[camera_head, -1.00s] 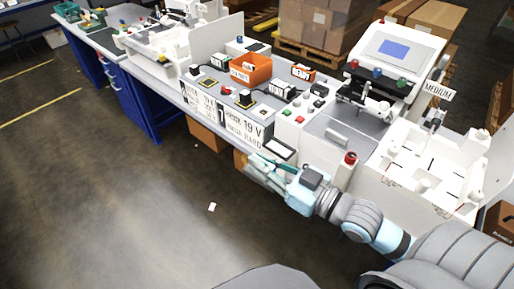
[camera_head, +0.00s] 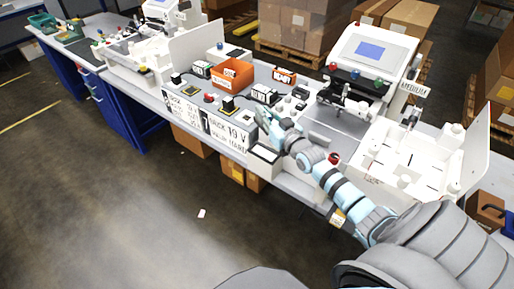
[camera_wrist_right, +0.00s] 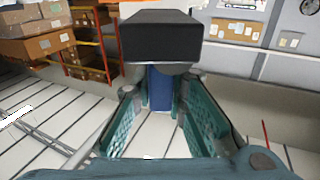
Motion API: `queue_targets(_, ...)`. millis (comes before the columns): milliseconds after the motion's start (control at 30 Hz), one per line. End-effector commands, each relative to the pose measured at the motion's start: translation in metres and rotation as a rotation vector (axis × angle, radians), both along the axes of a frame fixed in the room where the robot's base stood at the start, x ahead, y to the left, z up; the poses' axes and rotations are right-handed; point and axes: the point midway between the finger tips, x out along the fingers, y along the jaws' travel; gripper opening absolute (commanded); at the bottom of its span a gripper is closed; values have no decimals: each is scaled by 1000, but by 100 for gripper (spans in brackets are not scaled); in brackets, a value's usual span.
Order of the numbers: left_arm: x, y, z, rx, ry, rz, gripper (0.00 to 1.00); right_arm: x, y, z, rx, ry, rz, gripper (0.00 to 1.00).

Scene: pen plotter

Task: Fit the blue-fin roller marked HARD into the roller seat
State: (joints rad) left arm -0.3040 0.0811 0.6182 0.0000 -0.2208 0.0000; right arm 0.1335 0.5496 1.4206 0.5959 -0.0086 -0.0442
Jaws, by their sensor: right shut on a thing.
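My right gripper (camera_head: 268,122) is over the front edge of the workbench, close to the white label panels. In the right wrist view its teal fingers (camera_wrist_right: 160,120) are closed around an upright blue fin (camera_wrist_right: 160,88). A dark block-shaped body (camera_wrist_right: 160,36) with grey rounded parts sits beyond the fin; this looks like the blue-fin roller, but no marking on it is legible. In the head view the held thing is too small to make out. The roller seat cannot be picked out with certainty. My left gripper is not in view.
The white plotter with a blue screen (camera_head: 369,49) stands right of the gripper. A white open tray (camera_head: 385,183) is at the far right. An orange bin (camera_head: 232,76) and several small black-and-white boxes are on the bench to the left.

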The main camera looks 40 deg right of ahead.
Motion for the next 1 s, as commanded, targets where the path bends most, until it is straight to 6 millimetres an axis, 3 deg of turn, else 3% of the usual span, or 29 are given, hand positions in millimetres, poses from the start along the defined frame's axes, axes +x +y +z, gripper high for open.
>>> queue_targets(33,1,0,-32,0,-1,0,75,-1,-1,-34,-2,2,-2,0)
queue_targets(100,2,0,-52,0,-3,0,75,-2,-2,-55,-2,2,-4,0)
queue_targets(200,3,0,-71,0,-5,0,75,-3,-3,-75,-3,1,-6,0)
queue_targets(367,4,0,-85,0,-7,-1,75,-3,-4,-90,-2,0,-8,0)
queue_targets(500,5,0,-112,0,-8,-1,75,-5,-6,-119,-2,1,-11,0)
queue_targets(867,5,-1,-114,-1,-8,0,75,-5,-6,-121,-2,1,-12,0)
queue_targets(900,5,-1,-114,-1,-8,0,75,-5,-6,-122,-2,2,-12,14)
queue_targets(1000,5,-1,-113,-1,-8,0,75,-5,-6,-121,-2,2,-12,30)
